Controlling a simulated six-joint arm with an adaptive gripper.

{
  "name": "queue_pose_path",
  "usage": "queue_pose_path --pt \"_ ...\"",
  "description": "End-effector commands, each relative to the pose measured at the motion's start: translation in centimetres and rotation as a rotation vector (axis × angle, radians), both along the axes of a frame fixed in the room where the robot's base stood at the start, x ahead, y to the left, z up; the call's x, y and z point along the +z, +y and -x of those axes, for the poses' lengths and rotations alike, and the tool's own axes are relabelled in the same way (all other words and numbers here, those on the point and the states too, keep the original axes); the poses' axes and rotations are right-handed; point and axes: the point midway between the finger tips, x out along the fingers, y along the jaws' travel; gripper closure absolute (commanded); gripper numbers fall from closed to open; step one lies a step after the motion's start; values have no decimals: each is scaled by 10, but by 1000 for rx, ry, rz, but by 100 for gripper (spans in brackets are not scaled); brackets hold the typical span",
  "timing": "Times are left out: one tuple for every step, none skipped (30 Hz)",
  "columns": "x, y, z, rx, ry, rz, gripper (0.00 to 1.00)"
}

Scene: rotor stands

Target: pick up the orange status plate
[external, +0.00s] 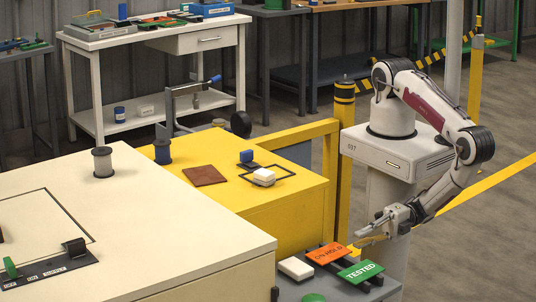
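The orange status plate (328,253), lettered ON HOLD, lies on a dark rack on the low grey table at the front. A green plate (360,272) lettered TESTED lies just to its right on the same rack. My gripper (362,236) is above and to the right of the orange plate, its fingers pointing left. The fingers look apart, with nothing seen between them. The gripper does not appear to touch either plate.
A white block (295,268) sits left of the orange plate, and a green round piece (314,298) is in front. The yellow bench (225,225) stands behind and left, with a yellow post (343,160) near my arm. A cream table (130,240) fills the left foreground.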

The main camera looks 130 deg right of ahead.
Motion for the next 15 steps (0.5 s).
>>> queue_pose_path --pt "0 -1 -3 -2 0 -1 85" --pt "0 -1 -5 -2 1 0 85" --pt "0 -1 -7 -4 0 0 85" --pt "0 -1 -9 -4 0 -1 85" --pt "0 -1 -11 -3 0 -1 85" --pt "0 -1 -13 -3 0 -2 85" --pt "0 -1 -15 -3 0 -2 85" --pt "0 -1 -16 -3 0 -2 85" --pt "0 -1 -19 -3 0 -2 85" --pt "0 -1 -20 -3 0 -2 85" --pt "0 -1 -22 -3 0 -1 85" --pt "0 -1 -25 -3 0 -1 85" --pt "0 -1 -26 -3 1 -1 85" --pt "0 -1 -28 -3 1 -1 85" --pt "0 -1 -30 -3 0 -1 85"
